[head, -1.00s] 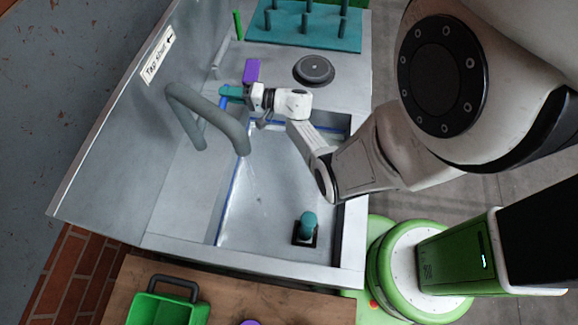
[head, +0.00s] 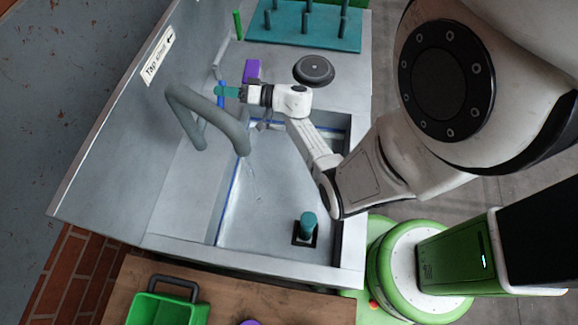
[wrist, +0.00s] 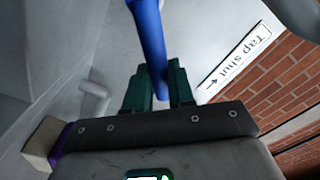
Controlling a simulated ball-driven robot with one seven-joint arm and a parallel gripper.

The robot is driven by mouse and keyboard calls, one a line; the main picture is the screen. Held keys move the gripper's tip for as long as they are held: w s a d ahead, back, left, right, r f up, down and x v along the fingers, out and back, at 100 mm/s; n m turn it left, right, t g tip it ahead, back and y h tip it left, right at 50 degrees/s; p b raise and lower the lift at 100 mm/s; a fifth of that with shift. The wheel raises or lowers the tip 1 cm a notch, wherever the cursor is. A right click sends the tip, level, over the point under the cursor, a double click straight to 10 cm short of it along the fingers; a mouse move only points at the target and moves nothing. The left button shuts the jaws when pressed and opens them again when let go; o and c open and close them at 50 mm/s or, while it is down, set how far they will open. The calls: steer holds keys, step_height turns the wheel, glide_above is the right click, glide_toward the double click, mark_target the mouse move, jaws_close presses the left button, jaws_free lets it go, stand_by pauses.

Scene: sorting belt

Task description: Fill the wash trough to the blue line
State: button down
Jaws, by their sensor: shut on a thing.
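The wash trough (head: 270,190) is a grey basin with a blue line (head: 230,195) along its left wall. Thin water falls into it from the curved grey tap spout (head: 215,118); how high the water stands is hard to tell. A teal-topped plug (head: 308,224) stands upright on a dark square on the trough floor. My gripper (head: 228,91) is at the trough's back left, its teal fingers shut on the blue tap lever (head: 221,88).
A "Tap shut" label with an arrow (head: 158,55) is on the left panel. A purple block (head: 252,70), a round dark disc (head: 314,70) and a teal peg rack (head: 300,35) lie behind the trough. A green crate (head: 165,308) stands on the wooden bench in front.

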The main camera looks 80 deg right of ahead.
steer(key=shift+a+n, duration=0.3)
steer(key=shift+a+r+n, duration=0.25)
steer(key=shift+a+n, duration=0.1)
steer(key=shift+n, duration=0.35)
steer(key=shift+a+r+n, duration=0.25)
steer(key=shift+a+n, duration=0.05)
steer(key=shift+n, duration=0.4)
steer(key=shift+a, duration=0.1)
steer(key=shift+a+r+n, duration=0.2)
steer(key=shift+n, duration=0.4)
stand_by(5.6)
